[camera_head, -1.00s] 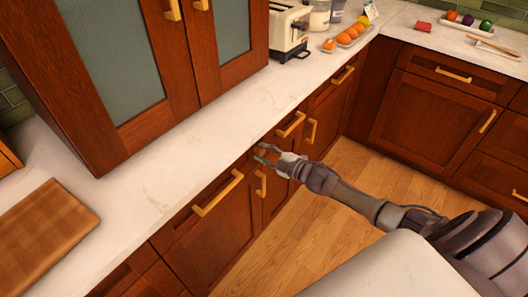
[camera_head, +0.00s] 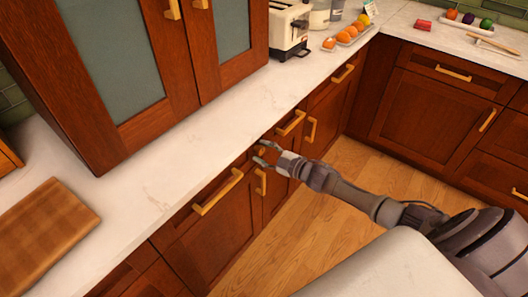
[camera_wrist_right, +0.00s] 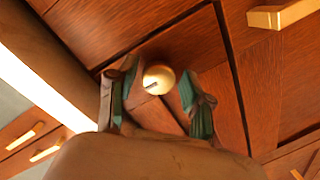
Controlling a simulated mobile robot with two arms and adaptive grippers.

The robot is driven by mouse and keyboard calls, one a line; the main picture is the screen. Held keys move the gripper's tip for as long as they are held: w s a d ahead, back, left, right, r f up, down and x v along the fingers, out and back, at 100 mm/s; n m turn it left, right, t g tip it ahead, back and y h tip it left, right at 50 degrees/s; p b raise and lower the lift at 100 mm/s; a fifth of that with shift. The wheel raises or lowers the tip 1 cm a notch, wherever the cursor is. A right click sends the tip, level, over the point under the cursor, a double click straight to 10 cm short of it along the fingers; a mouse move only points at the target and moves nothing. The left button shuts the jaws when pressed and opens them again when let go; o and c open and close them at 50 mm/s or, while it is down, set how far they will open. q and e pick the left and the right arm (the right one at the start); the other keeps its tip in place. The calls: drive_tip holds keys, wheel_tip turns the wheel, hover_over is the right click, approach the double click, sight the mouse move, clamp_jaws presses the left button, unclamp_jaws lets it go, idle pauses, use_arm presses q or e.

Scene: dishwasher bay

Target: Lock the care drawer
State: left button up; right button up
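A round brass knob (camera_wrist_right: 158,79) with a dark slot sits on a reddish-brown wooden drawer front (camera_wrist_right: 185,45) in the right wrist view. My right gripper (camera_wrist_right: 160,100) is open, with one finger on each side of the knob. A gap shows beside the right finger, and I cannot tell whether the left finger touches the knob. In the head view my right gripper (camera_head: 260,151) is at the cabinet fronts just below the counter edge, with the knob mostly hidden by the fingers. I cannot see any label on the drawer. My left gripper is not in view.
Brass bar handles stick out on both sides, one at left (camera_head: 217,192) and one at right (camera_head: 291,123). The counter (camera_head: 200,145) overhangs above, with a cutting board (camera_head: 45,232) and a toaster (camera_head: 289,30). The wooden floor (camera_head: 330,215) is clear.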

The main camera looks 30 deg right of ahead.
drive_tip(key=v, duration=1.2)
idle(0.5)
drive_tip(key=s+f+m+g+h, duration=0.25)
drive_tip(key=s+f, duration=0.25)
drive_tip(key=f, duration=0.4)
drive_tip(key=s+d+f+m+g+h, duration=0.1)
drive_tip(key=s+f+m+h, duration=0.3)
drive_tip(key=f, duration=0.6)
drive_tip(key=s+f+m+g, duration=0.1)
drive_tip(key=s+f+g, duration=0.1)
drive_tip(key=s+f, duration=0.55)
drive_tip(key=s+a+f+m+g, duration=0.1)
drive_tip(key=s+a+f+g, duration=0.2)
drive_tip(key=s+a+f, duration=0.2)
drive_tip(key=s+a+f+m+g, duration=0.1)
drive_tip(key=s+a+f, duration=0.3)
drive_tip(key=s, duration=0.8)
drive_tip(key=s+a+f+m+g, duration=0.1)
drive_tip(key=s+a+f+g, duration=0.3)
drive_tip(key=s+f, duration=0.3)
drive_tip(key=shift+s+a+f+g, duration=0.3)
drive_tip(key=shift+s+a+g, duration=0.05)
drive_tip(key=shift+s+a, duration=0.45)
drive_tip(key=shift+w+m, duration=0.1)
drive_tip(key=shift+m, duration=0.15)
